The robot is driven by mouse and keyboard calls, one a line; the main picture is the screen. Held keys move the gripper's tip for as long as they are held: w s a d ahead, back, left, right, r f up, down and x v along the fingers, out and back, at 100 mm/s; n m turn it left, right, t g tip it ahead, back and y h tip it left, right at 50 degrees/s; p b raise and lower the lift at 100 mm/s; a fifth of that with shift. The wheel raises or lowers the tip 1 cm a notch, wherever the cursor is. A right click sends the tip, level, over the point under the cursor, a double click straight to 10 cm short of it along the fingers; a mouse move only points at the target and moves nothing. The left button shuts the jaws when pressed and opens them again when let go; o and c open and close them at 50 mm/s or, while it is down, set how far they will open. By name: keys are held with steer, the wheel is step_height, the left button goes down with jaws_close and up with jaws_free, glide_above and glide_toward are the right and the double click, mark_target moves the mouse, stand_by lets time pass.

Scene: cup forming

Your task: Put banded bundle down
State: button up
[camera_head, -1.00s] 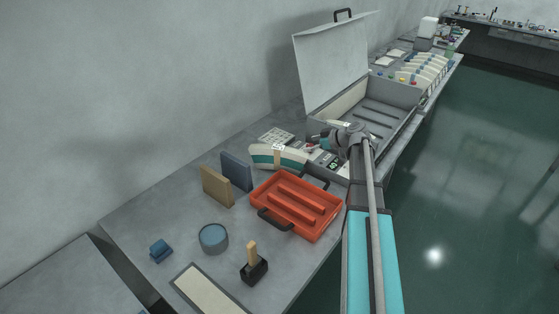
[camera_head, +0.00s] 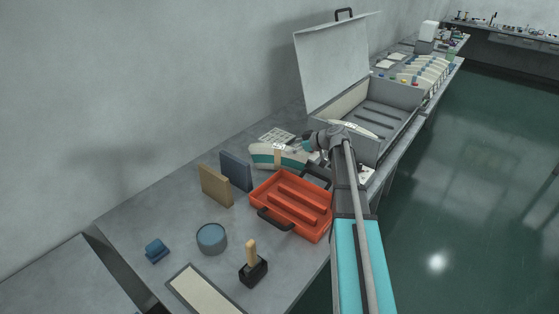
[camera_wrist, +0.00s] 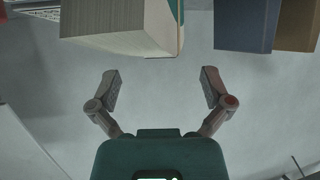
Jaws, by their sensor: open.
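The banded bundle (camera_head: 264,157), a white and teal stack with a tan band, lies on the grey bench behind the red tray. In the wrist view, its layered end (camera_wrist: 120,42) fills the upper left, beyond my fingertips. My gripper (camera_wrist: 162,88) is open, with only bare grey surface between its fingers. In the head view, my gripper (camera_head: 308,144) is at the bundle's right end; whether it touches cannot be told there. The wrist view shows a gap between fingers and bundle.
The red tray (camera_head: 263,193) is in front of the bundle. A tan block (camera_head: 215,186) and a dark blue block (camera_head: 236,171) stand to its left. An open grey case (camera_head: 407,97) with a raised lid is to the right. Bench front-left holds a round blue-topped tin (camera_head: 211,236).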

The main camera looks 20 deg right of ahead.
mark_target(284, 148)
steer(key=shift+b+x, duration=1.2)
steer(key=shift+x, duration=1.4)
steer(key=shift+a, duration=0.1)
steer(key=shift+c, duration=0.2)
steer(key=shift+s, duration=0.1)
jaws_close()
